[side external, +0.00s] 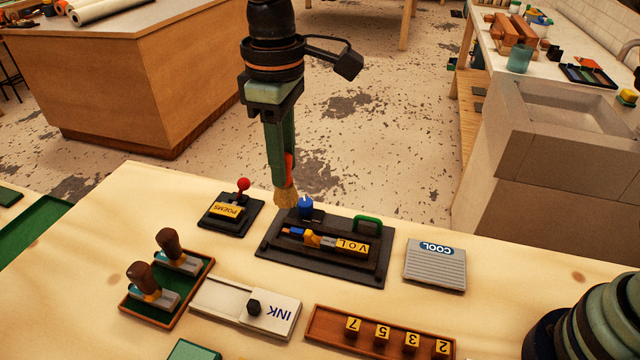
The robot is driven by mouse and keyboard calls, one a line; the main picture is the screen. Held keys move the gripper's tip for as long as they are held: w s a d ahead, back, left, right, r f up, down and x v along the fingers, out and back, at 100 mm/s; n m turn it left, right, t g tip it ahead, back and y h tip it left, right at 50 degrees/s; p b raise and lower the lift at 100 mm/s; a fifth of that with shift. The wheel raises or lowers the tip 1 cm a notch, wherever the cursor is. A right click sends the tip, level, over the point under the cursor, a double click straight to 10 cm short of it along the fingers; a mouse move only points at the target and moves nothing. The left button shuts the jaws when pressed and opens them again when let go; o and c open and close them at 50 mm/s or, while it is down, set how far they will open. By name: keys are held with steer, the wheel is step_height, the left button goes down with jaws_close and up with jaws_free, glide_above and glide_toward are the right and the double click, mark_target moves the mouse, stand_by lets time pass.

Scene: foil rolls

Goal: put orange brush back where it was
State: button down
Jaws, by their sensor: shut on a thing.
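My gripper (281,175) points straight down and is shut on the orange brush (287,194). A strip of its orange handle shows beside the green finger, and its tan bristles hang below the fingertips. The brush is roughly upright, just behind the left back part of a dark tray (262,249) with a blue knob (306,206). In this single view I cannot tell whether the bristles touch anything. The spot where the brush lay before cannot be told from this frame.
The dark tray holds VOL blocks and a green handle (368,223). Left of it are a POEMS stand with a red ball (243,184) and a tray of stamps (153,286). A COOL pad (435,265), an INK box (275,314) and a number rack (330,338) stand nearby.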

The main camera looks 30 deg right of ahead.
steer(key=a+r, duration=0.2)
steer(key=a, duration=0.2)
steer(key=f, duration=2)
steer(key=shift+s+d+f, duration=0.1)
steer(key=shift+s+d, duration=0.05)
steer(key=shift+s, duration=0.05)
steer(key=shift+f, duration=0.1)
steer(key=c, duration=0.6)
jaws_free()
